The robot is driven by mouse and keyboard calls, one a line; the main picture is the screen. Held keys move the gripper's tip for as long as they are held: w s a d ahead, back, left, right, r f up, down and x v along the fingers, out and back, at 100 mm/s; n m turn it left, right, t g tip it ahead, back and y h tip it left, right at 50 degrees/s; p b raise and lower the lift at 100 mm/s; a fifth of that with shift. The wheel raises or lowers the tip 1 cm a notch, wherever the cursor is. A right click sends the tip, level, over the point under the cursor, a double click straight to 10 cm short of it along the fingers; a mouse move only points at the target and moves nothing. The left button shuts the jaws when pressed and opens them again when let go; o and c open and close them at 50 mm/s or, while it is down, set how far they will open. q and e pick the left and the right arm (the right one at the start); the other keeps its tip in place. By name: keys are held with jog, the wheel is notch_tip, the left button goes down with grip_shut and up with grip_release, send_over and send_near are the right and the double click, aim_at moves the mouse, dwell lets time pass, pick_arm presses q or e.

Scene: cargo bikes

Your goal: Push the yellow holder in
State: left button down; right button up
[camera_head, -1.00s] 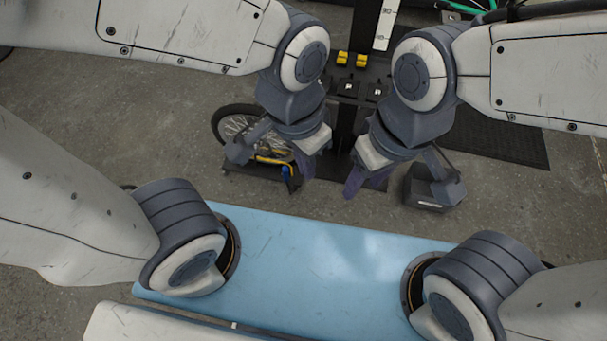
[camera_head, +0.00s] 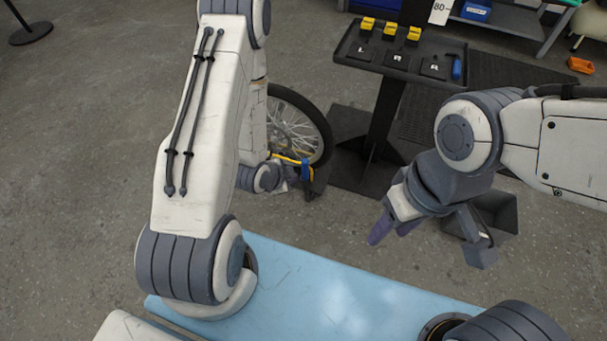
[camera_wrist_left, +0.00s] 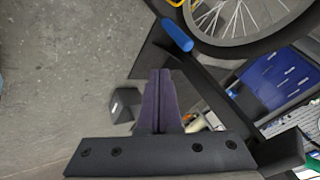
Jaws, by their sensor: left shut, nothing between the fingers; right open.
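The yellow holder (camera_head: 287,159) is a thin yellow bar low beside the bike wheel, with a blue grip (camera_head: 306,169) at its right end. In the left wrist view the blue grip (camera_wrist_left: 177,34) shows at top centre, with a bit of the yellow holder (camera_wrist_left: 175,3) at the top edge. My left gripper (camera_wrist_left: 160,100) is shut and empty, its purple fingers together below the grip in that picture and apart from it. In the head view its fingers are mostly hidden near the holder. My right gripper (camera_head: 393,232) is open and empty, to the right of the holder.
The bike wheel (camera_head: 318,125) stands behind the holder. A black stand (camera_head: 385,120) carries a tray (camera_head: 345,52) with several yellow pieces (camera_head: 390,32). Open floor (camera_head: 80,150) lies to the left.

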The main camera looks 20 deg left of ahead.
pick_arm(q)
jog(key=w+f+b, duration=0.7)
jog(key=w+b, duration=0.2)
jog(key=b, duration=0.8)
jog(key=shift+w+f+b, duration=0.25)
jog(key=shift+f+b, duration=0.1)
jog(key=shift+f, duration=0.05)
